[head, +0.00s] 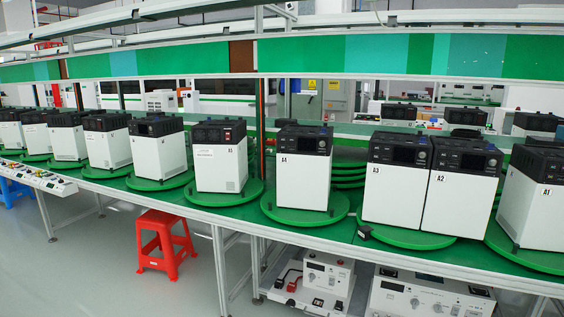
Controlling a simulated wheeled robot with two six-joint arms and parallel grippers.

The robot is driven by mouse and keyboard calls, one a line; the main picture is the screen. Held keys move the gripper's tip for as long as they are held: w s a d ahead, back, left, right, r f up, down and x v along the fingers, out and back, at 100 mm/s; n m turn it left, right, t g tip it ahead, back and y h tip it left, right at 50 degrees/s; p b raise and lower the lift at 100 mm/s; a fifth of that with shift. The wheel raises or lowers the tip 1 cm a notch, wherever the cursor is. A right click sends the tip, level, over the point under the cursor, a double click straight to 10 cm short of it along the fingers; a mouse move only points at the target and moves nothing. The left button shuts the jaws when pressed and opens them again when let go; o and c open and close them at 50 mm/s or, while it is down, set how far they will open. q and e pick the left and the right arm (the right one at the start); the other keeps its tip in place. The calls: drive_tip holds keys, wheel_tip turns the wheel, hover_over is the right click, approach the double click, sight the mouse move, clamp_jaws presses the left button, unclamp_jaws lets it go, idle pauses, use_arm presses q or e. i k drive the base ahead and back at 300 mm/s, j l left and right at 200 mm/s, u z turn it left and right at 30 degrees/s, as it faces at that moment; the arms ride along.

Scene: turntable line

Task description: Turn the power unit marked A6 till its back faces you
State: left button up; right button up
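No unit in the head view shows a readable A6 mark. Left of the unit marked A5 (222,170) stands a white power unit with a black top (162,153). Its place in the row fits A6, but I cannot read a mark on it. It stands upright on a round green turntable (160,184), turned at an angle, with a dark panel and small screen toward the left front. Neither of my grippers is in view.
Units marked A4 (303,180), A3 (388,195), A2 (455,203) and A1 (530,212) stand to the right along the green bench. More units stand at left. A red stool (163,243) is on the floor in front.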

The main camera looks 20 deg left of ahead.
sight(132, 181)
drive_tip(key=u, duration=1.4)
drive_tip(key=i+j+u, duration=0.1)
drive_tip(key=i+u, duration=0.3)
drive_tip(key=i, duration=1.25)
drive_tip(key=i+j+z, duration=0.15)
drive_tip(key=i+z, duration=0.3)
drive_tip(key=i, duration=0.15)
drive_tip(key=i+j+z, duration=0.3)
drive_tip(key=i+z, duration=0.15)
drive_tip(key=i+j+z, duration=0.4)
drive_tip(key=i+j, duration=0.15)
